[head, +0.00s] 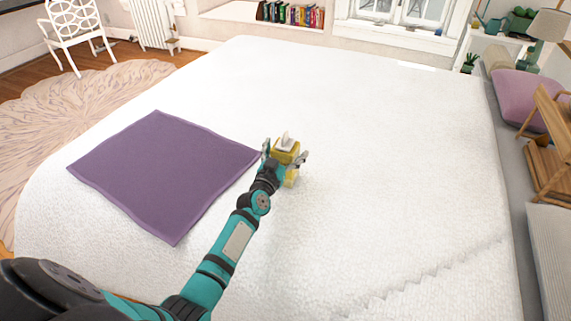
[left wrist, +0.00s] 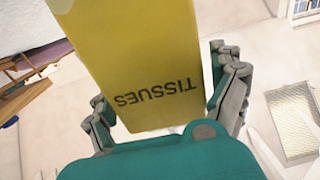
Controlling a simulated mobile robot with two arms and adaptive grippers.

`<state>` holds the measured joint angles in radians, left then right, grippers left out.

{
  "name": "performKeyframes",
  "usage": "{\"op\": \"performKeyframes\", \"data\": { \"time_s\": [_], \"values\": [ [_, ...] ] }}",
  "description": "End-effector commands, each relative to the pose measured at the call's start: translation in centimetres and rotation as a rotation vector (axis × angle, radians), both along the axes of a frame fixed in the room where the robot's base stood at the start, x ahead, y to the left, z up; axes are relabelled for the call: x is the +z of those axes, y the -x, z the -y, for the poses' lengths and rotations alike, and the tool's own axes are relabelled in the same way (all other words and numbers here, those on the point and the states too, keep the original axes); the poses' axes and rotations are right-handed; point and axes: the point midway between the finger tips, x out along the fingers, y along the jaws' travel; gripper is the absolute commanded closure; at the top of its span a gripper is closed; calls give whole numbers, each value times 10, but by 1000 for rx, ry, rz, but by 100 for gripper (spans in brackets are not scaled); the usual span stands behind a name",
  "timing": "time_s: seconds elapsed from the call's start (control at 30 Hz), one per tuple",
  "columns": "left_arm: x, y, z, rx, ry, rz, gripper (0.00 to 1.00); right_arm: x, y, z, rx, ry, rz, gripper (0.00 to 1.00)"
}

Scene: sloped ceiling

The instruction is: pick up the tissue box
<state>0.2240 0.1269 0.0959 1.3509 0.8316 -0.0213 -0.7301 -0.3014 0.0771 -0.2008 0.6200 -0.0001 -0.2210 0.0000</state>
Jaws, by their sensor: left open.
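The tissue box (head: 287,149) is yellow with a white tissue at its top, and it is on the white bed. In the left wrist view the yellow box (left wrist: 140,65) fills the middle and shows the word "TISSUES" upside down. My left gripper (head: 285,153) is open, with a finger on either side of the box. In the left wrist view the fingers of the left gripper (left wrist: 166,88) flank the box. I cannot tell whether they touch it. The gripper and arm hide part of the box in the head view. My right gripper is not in view.
A purple cloth (head: 160,170) lies flat on the bed (head: 400,140), left of the box. The bed around the box is otherwise clear. A wooden shelf (head: 548,150) and a pink cushion (head: 520,98) are beyond the right edge. A white chair (head: 75,28) stands at the far left.

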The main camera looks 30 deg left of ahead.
Motion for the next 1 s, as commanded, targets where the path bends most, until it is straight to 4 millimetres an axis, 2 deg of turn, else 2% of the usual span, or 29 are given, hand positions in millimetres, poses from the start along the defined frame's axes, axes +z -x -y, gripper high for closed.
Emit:
{"op": "performKeyframes", "data": {
  "time_s": [0.13, 0.77, 1.0],
  "values": [
    [0, 0, 0, 0, 0, 0, 6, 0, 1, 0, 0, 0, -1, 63],
    [0, 1, 0, 0, 1, -1, 87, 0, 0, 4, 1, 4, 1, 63],
    [1, 0, 0, 0, 1, 1, 87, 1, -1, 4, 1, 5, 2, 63]
  ]
}}
